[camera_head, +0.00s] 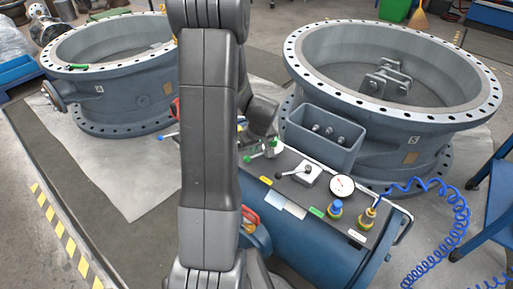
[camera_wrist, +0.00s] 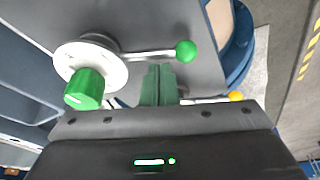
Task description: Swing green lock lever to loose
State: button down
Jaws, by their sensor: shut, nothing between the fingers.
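The green lock lever shows in the wrist view as a metal rod with a green ball (camera_wrist: 186,51), running right from a white disc (camera_wrist: 75,62). A green knob (camera_wrist: 84,90) stands at the disc's lower edge. In the head view, green handle parts (camera_head: 248,158) show beside my gripper (camera_head: 262,140), partly hidden by my arm. My gripper (camera_wrist: 160,78) is shut and empty in the wrist view. Its fingertips appear just below the rod, left of the ball; I cannot tell whether they touch it.
A yellow ball on another lever (camera_wrist: 236,97) shows right of my fingers. On the blue console stand a black-knobbed lever (camera_head: 300,173), a gauge (camera_head: 342,185) and a coiled blue hose (camera_head: 440,215). A grey open box (camera_head: 323,140) and two large valve bodies (camera_head: 110,75) (camera_head: 400,130) stand behind.

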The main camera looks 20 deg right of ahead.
aim_at(258, 164)
jog(key=shift+w+f, duration=0.25)
jog(key=shift+f, duration=0.45)
jog(key=shift+s+f+b, duration=0.15)
jog(key=shift+b, duration=0.3)
jog(key=shift+s+n+b, duration=0.2)
jog(key=shift+n+b, duration=0.4)
jog(key=shift+b, duration=0.05)
jog(key=s+n+b, duration=0.1)
jog(key=b, duration=0.1)
jog(key=s+n+y+b, duration=0.1)
jog(key=n+b, duration=0.1)
jog(key=shift+d+f, duration=0.15)
jog(key=s+n+b, duration=0.1)
jog(key=s+d+n+g+y+b, duration=0.1)
jog(key=n, duration=0.1)
jog(key=shift+n, duration=0.3)
jog(key=n, duration=0.2)
jog(key=s+d+n+b, duration=0.1)
jog(key=shift+s+r+g+y, duration=0.1)
jog(key=shift+r+g+y, duration=0.2)
jog(key=shift+g, duration=0.1)
jog(key=shift+s+d, duration=0.3)
jog(key=shift+d, duration=0.05)
jog(key=shift+r, duration=0.1)
